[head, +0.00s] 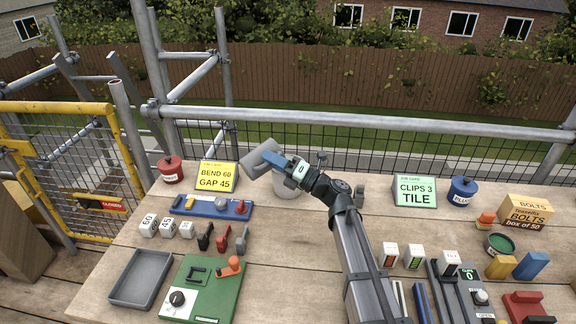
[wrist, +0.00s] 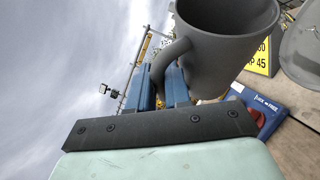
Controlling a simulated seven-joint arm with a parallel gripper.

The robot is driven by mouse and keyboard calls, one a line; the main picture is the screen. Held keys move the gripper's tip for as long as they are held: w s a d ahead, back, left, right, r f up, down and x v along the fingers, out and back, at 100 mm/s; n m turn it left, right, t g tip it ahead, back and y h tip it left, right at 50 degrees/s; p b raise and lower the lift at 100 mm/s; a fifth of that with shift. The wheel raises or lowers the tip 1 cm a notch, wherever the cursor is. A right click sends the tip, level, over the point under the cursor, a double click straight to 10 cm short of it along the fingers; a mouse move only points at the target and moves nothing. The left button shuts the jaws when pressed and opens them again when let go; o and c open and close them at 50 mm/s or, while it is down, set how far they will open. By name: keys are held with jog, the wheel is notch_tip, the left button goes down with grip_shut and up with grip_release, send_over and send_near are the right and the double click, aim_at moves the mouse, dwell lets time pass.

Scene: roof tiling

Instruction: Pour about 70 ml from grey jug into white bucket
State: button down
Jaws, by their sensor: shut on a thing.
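The grey jug (head: 258,160) is held up at the back middle of the table and looks tilted in the head view. My gripper (head: 274,159) is shut on its handle with blue fingers. In the wrist view the jug (wrist: 228,50) fills the top right, its handle between the fingers (wrist: 168,88). The white bucket (head: 287,189) stands below and to the right of the jug, partly hidden behind my gripper. No stream of liquid shows, and the contents of both are hidden. A small pale display beside my gripper reads 0.
A yellow card (head: 215,177) stands just left of the jug, with a red pot (head: 171,171) beyond it. A green card (head: 415,191) and a blue pot (head: 462,191) stand right of my arm. Bare planks lie around the bucket.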

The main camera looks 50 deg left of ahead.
jog(key=shift+w+f+m+y, duration=0.1)
jog(key=shift+w+m+y, duration=0.25)
jog(key=shift+w, duration=0.6)
jog(key=shift+m, duration=0.25)
jog(key=shift+s, duration=0.2)
jog(key=shift+w+f+m, duration=0.15)
jog(key=shift+w+m, duration=0.15)
jog(key=shift+w, duration=0.05)
jog(key=shift+s, duration=0.1)
